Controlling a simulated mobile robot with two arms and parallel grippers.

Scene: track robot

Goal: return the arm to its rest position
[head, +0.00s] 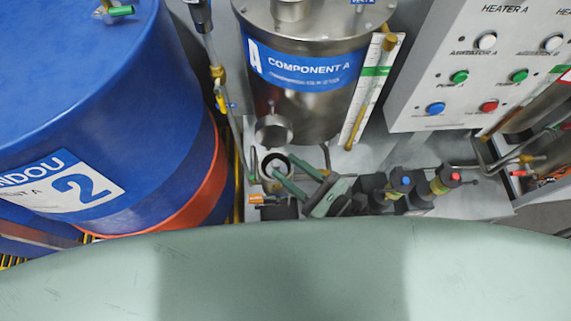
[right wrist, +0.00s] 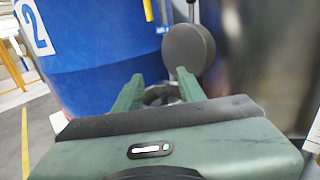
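My right gripper (head: 283,168) is low in front of the Component A tank (head: 305,85). Its two green fingers point left and up in the head view and stand apart. In the right wrist view the fingers (right wrist: 157,82) are also apart, with a round metal opening (right wrist: 162,95) showing between and beyond them. I see nothing held, though the fingertips partly overlap that opening, and I cannot tell whether they touch it. My left gripper is not in view.
A blue drum (head: 90,90) with an orange lower band stands at left. A control panel (head: 485,70) with coloured buttons is at upper right. A round grey disc (right wrist: 188,48) stands above the fingers. Valves and pipes (head: 505,160) sit at right.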

